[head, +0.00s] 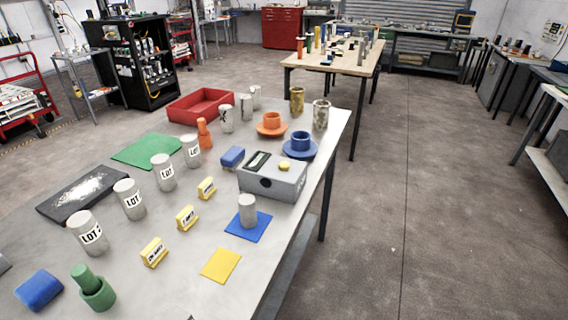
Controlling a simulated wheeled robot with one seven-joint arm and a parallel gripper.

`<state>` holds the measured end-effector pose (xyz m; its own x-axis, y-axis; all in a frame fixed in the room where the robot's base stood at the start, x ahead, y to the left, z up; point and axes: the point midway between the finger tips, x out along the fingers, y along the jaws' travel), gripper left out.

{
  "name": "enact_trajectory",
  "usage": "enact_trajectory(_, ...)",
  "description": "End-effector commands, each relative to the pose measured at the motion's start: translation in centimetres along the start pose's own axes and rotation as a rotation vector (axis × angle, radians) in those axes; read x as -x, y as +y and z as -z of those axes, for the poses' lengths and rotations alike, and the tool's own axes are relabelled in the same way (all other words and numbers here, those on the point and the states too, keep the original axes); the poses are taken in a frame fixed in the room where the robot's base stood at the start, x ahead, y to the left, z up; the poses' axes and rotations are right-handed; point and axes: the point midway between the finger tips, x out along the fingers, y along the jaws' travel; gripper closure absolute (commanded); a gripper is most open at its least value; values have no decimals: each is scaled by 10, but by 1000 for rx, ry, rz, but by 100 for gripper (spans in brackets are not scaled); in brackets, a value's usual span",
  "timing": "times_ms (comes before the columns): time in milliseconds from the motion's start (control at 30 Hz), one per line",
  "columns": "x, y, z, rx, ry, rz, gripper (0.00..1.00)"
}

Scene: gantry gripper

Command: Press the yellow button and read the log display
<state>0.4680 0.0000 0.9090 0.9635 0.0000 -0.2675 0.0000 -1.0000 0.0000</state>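A grey box (276,184) stands on the near table, toward its right edge. A small yellow button (285,165) sits on its top, on the right side. A dark display window (257,161) with a pale frame is on the top left of the box. Any text on it is too small to read. The front of the box has a dark round spot. My gripper is not in this view.
The grey table (180,235) holds several LOT cylinders, yellow signs and a red tray (201,104). A grey cylinder (247,210) stands on a blue mat before the box; orange and blue cups (300,143) stand behind it. The right floor (440,200) is clear.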

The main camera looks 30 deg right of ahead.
Motion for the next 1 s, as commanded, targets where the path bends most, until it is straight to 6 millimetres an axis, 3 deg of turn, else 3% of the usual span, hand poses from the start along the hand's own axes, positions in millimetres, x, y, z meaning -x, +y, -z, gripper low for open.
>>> enact_trajectory(33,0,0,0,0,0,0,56)
enact_trajectory(267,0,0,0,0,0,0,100)
enact_trajectory(1000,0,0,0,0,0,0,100)
